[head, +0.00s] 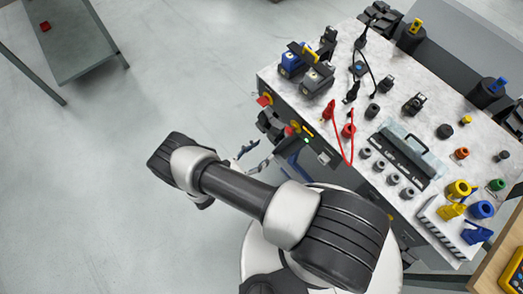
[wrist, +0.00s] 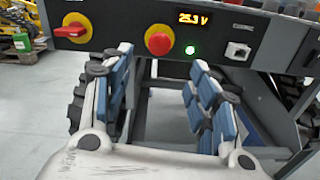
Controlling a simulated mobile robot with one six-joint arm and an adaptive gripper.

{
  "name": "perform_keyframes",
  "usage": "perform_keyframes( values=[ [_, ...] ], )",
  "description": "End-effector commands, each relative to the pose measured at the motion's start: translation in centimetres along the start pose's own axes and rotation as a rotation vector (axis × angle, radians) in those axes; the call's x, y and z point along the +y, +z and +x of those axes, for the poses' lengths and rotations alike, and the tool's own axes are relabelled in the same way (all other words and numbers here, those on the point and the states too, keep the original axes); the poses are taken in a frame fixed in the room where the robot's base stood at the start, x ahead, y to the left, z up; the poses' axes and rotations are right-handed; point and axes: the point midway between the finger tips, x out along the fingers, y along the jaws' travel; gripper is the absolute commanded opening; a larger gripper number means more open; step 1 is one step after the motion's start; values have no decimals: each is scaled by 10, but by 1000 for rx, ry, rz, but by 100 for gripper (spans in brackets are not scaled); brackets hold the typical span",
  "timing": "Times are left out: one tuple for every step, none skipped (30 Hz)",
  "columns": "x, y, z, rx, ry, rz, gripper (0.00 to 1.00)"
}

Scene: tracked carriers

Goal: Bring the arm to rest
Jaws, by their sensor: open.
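My arm reaches out over the floor from the lower middle of the head view, with its elbow bent. My gripper (head: 254,157) is partly hidden behind the arm there, near the carrier's left side. In the wrist view my gripper (wrist: 162,62) is open, its two blue-padded fingers apart with nothing between them. The fingers point toward the carrier's front panel (wrist: 270,42), just below its buttons. I cannot tell how large the gap to the panel is.
The panel bears a red knob (wrist: 72,27), a red button on yellow (wrist: 158,40), a lit readout (wrist: 192,18) and a green light (wrist: 190,50). The carrier top (head: 345,60) holds many tools and plugs. A grey table (head: 75,45) stands upper left; open floor (head: 90,200) lies left.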

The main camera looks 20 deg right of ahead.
Motion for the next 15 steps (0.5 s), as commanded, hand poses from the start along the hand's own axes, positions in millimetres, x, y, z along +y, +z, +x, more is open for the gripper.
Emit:
perform_keyframes(
  values=[
    [0,0,0,0,0,0,54],
    [0,0,0,0,0,0,54],
    [0,0,0,0,0,0,54],
    [0,0,0,0,0,0,54],
    [0,0,0,0,0,0,54],
    [0,0,0,0,0,0,54],
    [0,0,0,0,0,0,54],
    [0,0,0,0,0,0,54],
    [0,0,0,0,0,0,54],
    [1,1,0,1,-2,2,54],
    [2,3,0,3,-7,5,54],
    [5,7,0,8,-19,13,54],
    [8,11,0,14,-32,23,54],
    [11,17,0,22,-51,34,54],
    [17,26,0,35,-83,54,54]
  ],
)
